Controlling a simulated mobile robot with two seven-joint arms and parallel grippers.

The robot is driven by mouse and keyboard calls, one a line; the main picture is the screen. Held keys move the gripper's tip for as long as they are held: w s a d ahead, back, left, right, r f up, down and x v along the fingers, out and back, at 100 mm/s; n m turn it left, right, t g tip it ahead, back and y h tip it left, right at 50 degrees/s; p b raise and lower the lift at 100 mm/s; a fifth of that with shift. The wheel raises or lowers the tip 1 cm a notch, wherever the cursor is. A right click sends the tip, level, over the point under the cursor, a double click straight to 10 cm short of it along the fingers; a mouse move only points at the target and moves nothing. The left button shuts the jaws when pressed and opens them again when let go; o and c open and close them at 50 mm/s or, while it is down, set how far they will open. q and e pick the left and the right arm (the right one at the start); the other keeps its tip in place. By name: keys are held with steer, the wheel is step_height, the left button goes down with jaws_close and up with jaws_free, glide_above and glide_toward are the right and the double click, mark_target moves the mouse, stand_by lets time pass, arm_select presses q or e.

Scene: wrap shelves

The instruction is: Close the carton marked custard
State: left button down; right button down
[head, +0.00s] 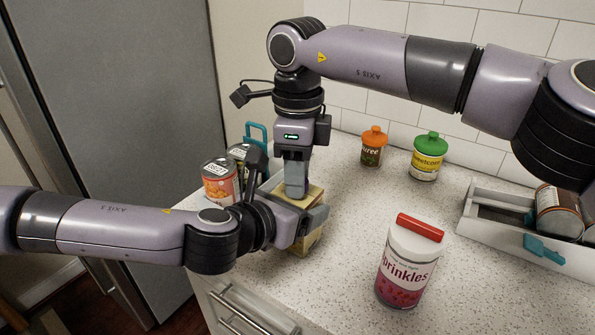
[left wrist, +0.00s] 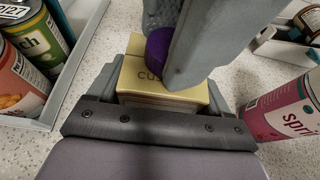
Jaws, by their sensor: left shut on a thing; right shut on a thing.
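The custard carton (head: 305,243) is a small cream-yellow box on the speckled counter near its left edge. My left gripper (head: 295,210) is shut on the carton, one jaw on each side. My right gripper (head: 297,190) reaches down from above the carton. In the left wrist view its fingers are shut on a purple cap (left wrist: 158,48) at the carton's top. Whether the cap is seated there I cannot tell, as the fingers hide part of it.
A sprinkles jar (head: 405,270) with a red lid stands right of the carton. An orange-lidded jar (head: 372,150) and a green-lidded sweetcorn jar (head: 426,160) stand behind. Cans (head: 219,185) stand left. A grey tray (head: 475,228) holds a jar at right. The middle counter is clear.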

arm_select(q)
steer(key=shift+w+a, duration=0.1)
arm_select(e)
steer(key=m, duration=0.4)
steer(key=shift+m, duration=0.4)
steer(key=m, duration=0.4)
steer(key=shift+m, duration=0.3)
steer(key=m, duration=0.4)
steer(key=shift+m, duration=0.3)
steer(key=m, duration=0.4)
steer(key=c, duration=0.7)
jaws_free()
steer(key=shift+c, duration=0.2)
steer(key=shift+r, duration=2.2)
